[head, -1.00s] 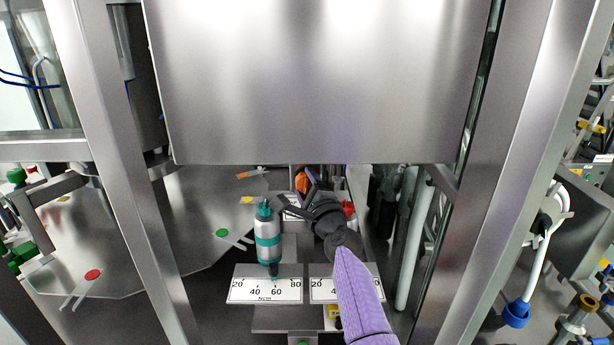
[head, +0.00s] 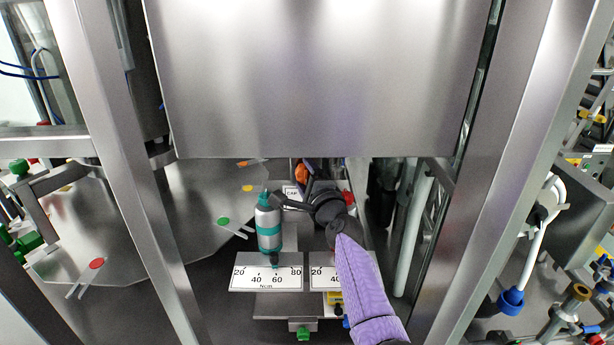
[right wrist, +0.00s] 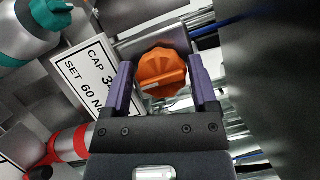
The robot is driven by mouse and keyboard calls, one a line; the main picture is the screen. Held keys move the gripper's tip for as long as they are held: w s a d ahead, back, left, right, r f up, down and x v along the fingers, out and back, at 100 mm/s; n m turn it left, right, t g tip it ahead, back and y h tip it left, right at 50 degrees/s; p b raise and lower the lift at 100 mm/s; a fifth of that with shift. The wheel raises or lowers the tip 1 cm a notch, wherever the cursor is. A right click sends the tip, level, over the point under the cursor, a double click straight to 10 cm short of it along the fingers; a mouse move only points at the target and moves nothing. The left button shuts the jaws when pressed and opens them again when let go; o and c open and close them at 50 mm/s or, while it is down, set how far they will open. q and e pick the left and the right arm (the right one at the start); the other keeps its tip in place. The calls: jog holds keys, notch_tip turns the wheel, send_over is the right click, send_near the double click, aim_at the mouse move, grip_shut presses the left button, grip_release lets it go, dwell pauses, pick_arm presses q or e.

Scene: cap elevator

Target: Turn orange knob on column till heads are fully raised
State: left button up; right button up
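The orange knob (head: 301,173) shows under the lower edge of a large steel housing in the head view. In the right wrist view the ridged orange knob (right wrist: 163,74) is seen face-on, with a raised bar across it. My right gripper (head: 305,182) reaches up to it, its purple fingers on either side. In the right wrist view my right gripper (right wrist: 162,86) is open around the knob, with a small gap at the left finger; contact at the right finger cannot be told. The heads are not identifiable. My left gripper is out of view.
A teal-and-silver torque tool (head: 268,228) stands left of my right gripper, and a red one (right wrist: 70,145) shows in the right wrist view. A CAP label (right wrist: 92,80) lies beside the knob. The steel housing (head: 315,80) overhangs closely, between steel posts (head: 120,170).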

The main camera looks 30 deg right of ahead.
jog(key=shift+o, duration=1.2)
